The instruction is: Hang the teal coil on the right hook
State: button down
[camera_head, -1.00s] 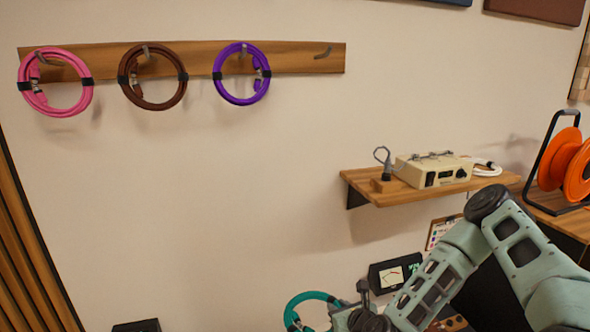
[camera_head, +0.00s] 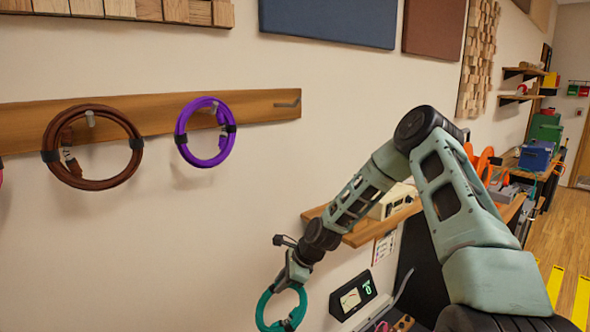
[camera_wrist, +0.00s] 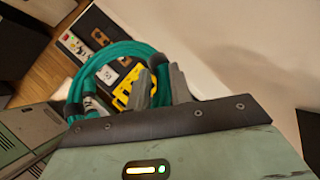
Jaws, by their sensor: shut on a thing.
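The teal coil (camera_head: 264,306) hangs from my gripper (camera_head: 291,275), which is shut on its upper part, in front of the wall and below the wooden hook rail (camera_head: 255,106). In the wrist view the coil (camera_wrist: 88,67) shows as a ring beyond the fingers (camera_wrist: 163,85), which pinch it at one side. The right hook (camera_head: 287,104) sits at the rail's right end and is empty. My gripper is well below that hook, with a clear gap between the coil and the hook.
A purple coil (camera_head: 181,144) and a brown coil (camera_head: 50,165) hang on hooks further left. A wooden shelf (camera_head: 357,238) with a beige device (camera_head: 390,202) stands out from the wall behind my arm. A meter box (camera_head: 353,297) is right of the teal coil. Bare wall lies below the rail.

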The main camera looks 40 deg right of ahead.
jog(key=w+d+r+n+g+h+p, duration=0.1)
jog(key=d+r+n+p, duration=0.15)
jog(key=r, duration=0.45)
jog(key=w+d+r+n+g+h+p, duration=0.15)
jog(key=r+n, duration=0.25)
jog(key=r, duration=0.4)
jog(key=s+a+r+n+t+h+p, duration=0.1)
jog(key=s+r+n+p, duration=0.2)
jog(key=r, duration=0.9)
jog(key=s+r+n+t+p, duration=0.15)
jog(key=r+n, duration=0.25)
jog(key=r, duration=0.8)
jog(key=s+a+r+n+t+h+p, duration=0.15)
jog(key=r+n+p, duration=0.25)
jog(key=r, duration=0.7)
jog(key=shift+w+d+f+p, duration=0.1)
jog(key=shift+w+f+p, duration=0.4)
jog(key=shift+w, duration=1.55)
jog(key=shift+w+f+p, duration=0.45)
jog(key=shift+w+p, duration=0.1)
jog(key=shift+w, duration=1.45)
jog(key=shift+w+d+f+p, duration=0.1)
jog(key=shift+w+f+p, duration=0.4)
jog(key=shift+w, duration=1.55)
jog(key=c, duration=1.2)
grip_release()
jog(key=shift+f, duration=0.1)
jog(key=shift+o, duration=0.2)
